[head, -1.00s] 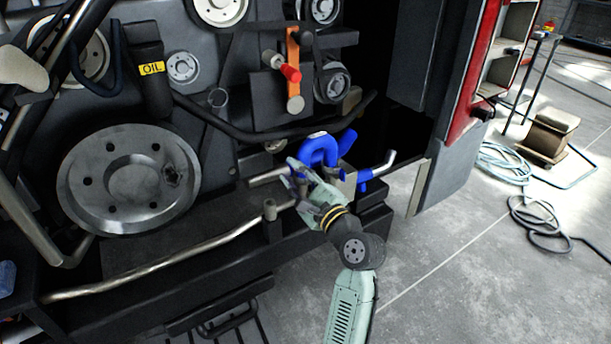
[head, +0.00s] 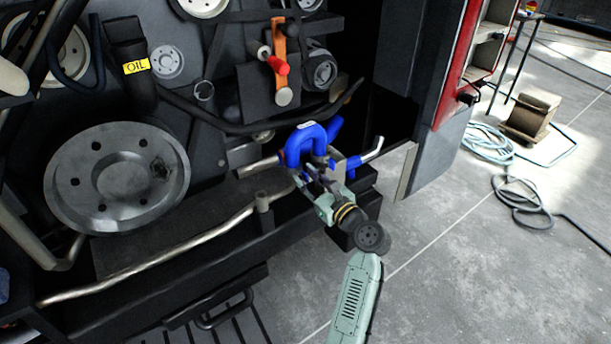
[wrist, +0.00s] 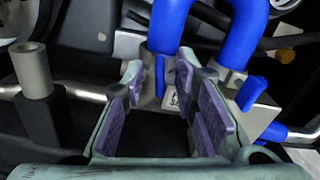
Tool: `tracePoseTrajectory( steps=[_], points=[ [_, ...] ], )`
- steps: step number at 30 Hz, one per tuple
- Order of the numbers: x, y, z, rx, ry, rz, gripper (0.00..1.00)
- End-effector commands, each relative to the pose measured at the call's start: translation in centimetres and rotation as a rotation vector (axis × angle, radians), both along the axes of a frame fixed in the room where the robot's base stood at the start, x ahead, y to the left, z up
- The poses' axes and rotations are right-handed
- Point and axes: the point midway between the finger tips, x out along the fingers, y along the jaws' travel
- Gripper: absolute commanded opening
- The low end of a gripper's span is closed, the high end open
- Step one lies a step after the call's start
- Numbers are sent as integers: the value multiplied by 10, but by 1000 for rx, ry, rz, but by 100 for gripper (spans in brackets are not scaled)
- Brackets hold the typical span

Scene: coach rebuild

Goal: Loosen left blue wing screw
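A blue U-shaped hose (head: 305,143) rises from a metal block at the lower right of the engine; in the wrist view the hose (wrist: 238,42) fills the top. Below its left leg, a thin blue wing screw (wrist: 160,76) shows nearly edge-on, the left one. The right blue wing screw (wrist: 251,93) sits tilted outside my right finger. My gripper (wrist: 159,92) is open, its purple-padded fingers on either side of the left screw with visible gaps. In the head view my gripper (head: 322,183) is at the block, and the left screw cannot be made out there.
A metal pipe (head: 190,242) with an upright stub (head: 263,201) runs left of my gripper. A bent metal pipe end (head: 373,150) is close on the right. A black hose (head: 235,128) crosses above.

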Motion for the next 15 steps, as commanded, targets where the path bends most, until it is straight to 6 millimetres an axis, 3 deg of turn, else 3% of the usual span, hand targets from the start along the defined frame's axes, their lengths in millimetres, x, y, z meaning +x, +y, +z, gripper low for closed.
tracePoseTrajectory(
  steps=[11, 15],
  points=[
    [7, 6, 0, 0, -1, 0, 27],
    [7, 5, 0, 0, -1, 0, 19]
  ],
)
